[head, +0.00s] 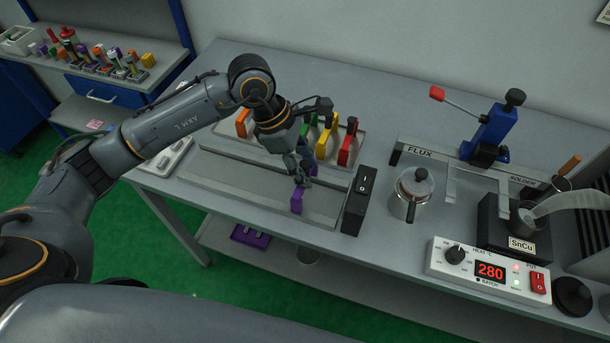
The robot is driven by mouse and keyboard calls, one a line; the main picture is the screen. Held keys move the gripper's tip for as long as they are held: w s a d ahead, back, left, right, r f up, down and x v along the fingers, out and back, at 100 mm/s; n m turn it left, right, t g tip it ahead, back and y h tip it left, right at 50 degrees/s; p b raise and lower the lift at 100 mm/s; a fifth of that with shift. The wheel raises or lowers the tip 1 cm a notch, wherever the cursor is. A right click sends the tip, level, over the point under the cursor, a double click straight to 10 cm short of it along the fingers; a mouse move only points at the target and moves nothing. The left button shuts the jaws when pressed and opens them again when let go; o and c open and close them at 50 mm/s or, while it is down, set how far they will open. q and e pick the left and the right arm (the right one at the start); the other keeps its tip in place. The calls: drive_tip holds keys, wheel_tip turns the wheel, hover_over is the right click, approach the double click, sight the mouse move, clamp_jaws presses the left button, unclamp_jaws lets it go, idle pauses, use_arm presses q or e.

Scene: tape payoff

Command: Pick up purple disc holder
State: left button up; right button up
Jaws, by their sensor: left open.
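The purple disc holder (296,201) stands upright on the lower front part of the grey rack (238,190), left of the black switch block. My left gripper (301,178) points down at it from above, with its fingers open at the holder's upper end. The fingers partly hide the holder's top, and I cannot tell whether they touch it. My right gripper is out of view.
Orange, green, yellow and red holders (347,142) stand in a row behind my left gripper. A black switch block (356,201) is close on the right. A metal pot (411,193) and the solder station (487,270) stand further right.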

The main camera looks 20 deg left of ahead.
use_arm(q)
clamp_jaws()
drive_tip(key=shift+r, duration=0.1)
idle(0.3)
